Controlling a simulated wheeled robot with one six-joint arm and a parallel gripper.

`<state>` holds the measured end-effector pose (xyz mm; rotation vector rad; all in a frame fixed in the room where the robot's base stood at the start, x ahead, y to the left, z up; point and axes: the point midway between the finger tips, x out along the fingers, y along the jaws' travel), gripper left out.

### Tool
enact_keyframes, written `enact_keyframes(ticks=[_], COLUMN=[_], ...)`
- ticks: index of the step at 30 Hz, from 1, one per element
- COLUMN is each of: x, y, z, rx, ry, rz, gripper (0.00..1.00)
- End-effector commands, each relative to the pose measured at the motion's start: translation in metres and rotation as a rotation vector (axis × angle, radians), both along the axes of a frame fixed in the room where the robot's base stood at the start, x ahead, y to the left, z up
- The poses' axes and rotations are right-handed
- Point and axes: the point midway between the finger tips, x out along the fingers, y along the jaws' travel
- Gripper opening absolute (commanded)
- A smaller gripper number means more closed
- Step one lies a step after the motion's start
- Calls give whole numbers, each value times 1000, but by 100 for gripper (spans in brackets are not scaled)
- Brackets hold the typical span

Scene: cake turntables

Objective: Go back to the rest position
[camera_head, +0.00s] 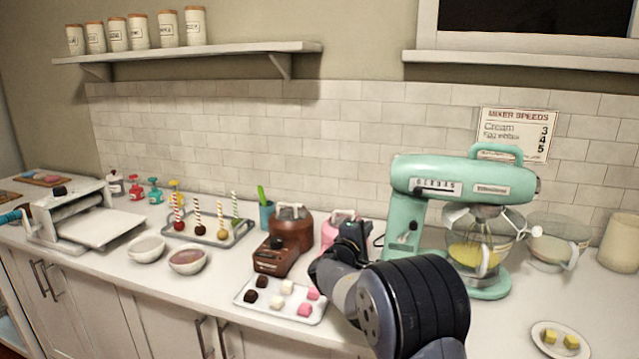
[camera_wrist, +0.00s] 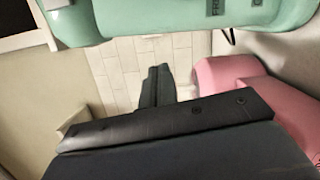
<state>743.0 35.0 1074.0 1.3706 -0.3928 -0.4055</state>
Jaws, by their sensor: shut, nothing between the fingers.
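My gripper (camera_wrist: 158,72) is shut and empty, its two fingers together in the wrist view. In the head view my arm reaches in from the bottom right, and the gripper (camera_head: 357,232) is up near the back of the counter. It is between the pink machine (camera_head: 338,228) and the mint stand mixer (camera_head: 407,215). In the wrist view the mixer (camera_wrist: 190,18) spans the top and the pink machine (camera_wrist: 235,85) is at the right. I cannot tell how much room there is between the fingers and either one.
A tray of dark, white and pink cubes (camera_head: 243,302) lies left of my arm. A brown machine (camera_head: 290,225) stands behind it. A cake-pop tray (camera_head: 236,238), two bowls (camera_head: 146,250) and a roller machine (camera_head: 70,220) are farther left. A plate of yellow cubes (camera_head: 540,340) is at the right front.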

Motion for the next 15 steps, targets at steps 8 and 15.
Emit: enact_keyframes(ticks=[8,15], x=[-26,-30], y=[19,21], z=[-2,-1], rx=[2,2], ry=[0,-1], rz=[0,-1], gripper=[0,0])
